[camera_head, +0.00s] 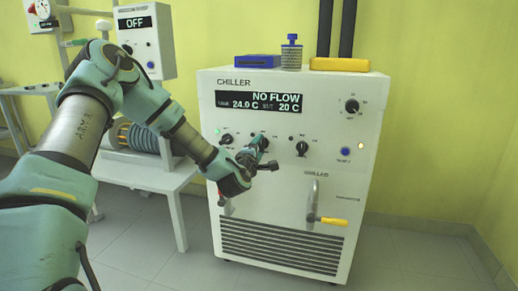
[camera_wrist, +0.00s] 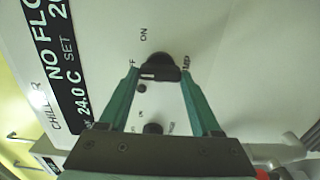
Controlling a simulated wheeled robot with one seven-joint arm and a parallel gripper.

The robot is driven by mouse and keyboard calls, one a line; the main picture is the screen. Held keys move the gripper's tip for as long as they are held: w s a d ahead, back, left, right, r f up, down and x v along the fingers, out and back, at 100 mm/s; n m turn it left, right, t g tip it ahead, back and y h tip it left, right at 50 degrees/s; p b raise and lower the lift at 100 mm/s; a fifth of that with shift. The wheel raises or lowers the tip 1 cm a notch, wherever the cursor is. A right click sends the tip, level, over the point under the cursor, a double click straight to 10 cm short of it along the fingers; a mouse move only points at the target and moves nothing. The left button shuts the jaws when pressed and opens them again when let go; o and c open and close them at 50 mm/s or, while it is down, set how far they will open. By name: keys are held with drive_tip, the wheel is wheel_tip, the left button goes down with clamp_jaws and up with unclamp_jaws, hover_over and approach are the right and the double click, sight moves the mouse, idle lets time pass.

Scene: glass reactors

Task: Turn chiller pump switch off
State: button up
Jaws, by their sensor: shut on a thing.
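The chiller (camera_head: 290,200) is a white cabinet with a dark display (camera_head: 260,102) reading "NO FLOW", 24.0 C and set 20 C. A row of black knobs runs below the display. My gripper (camera_head: 262,143) is at the middle knob and largely hides it in the head view. In the wrist view, the fingers of my gripper (camera_wrist: 159,74) are shut on this black knob (camera_wrist: 157,62), one on each side. An "ON" mark and a partly hidden "OFF" mark are beside it. Its name label is not clearly readable.
A neighbouring knob (camera_head: 226,139) is on the left and another knob (camera_head: 302,148) on the right. A valve with a yellow handle (camera_head: 332,221) sticks out lower right. A white table (camera_head: 150,172) with a coiled hose stands left. Floor is clear on the right.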

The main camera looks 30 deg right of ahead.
drive_tip(key=o, duration=1.4)
drive_tip(key=v, duration=1)
drive_tip(key=shift+s+a+p, duration=0.3)
drive_tip(key=shift+p, duration=0.05)
